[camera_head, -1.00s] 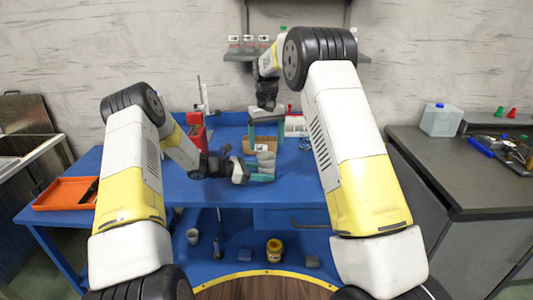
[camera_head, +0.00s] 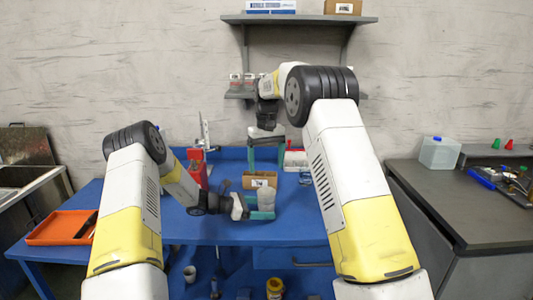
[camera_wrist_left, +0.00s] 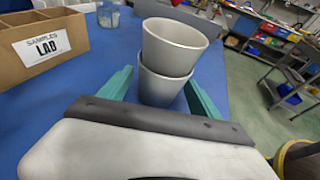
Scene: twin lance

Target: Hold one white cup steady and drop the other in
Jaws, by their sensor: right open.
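Two white-grey cups show in the left wrist view, one nested in the other. The upper cup (camera_wrist_left: 175,45) sits inside the lower cup (camera_wrist_left: 162,88), with its rim standing above the lower rim. The stack (camera_head: 267,196) shows small in the head view over the blue table. My left gripper (camera_wrist_left: 160,92) has its green fingers on either side of the lower cup and appears closed on it, though the exact contact is partly hidden. My right gripper (camera_head: 266,153) is open and empty, pointing down, above and behind the cups.
A cardboard box labelled "SAMPLES LAB" (camera_wrist_left: 40,48) stands beside the cups, with a clear glass (camera_wrist_left: 108,14) behind it. The blue table (camera_head: 190,226) also bears a red object (camera_head: 196,168) and an orange tray (camera_head: 62,227). A wall shelf (camera_head: 300,19) hangs above.

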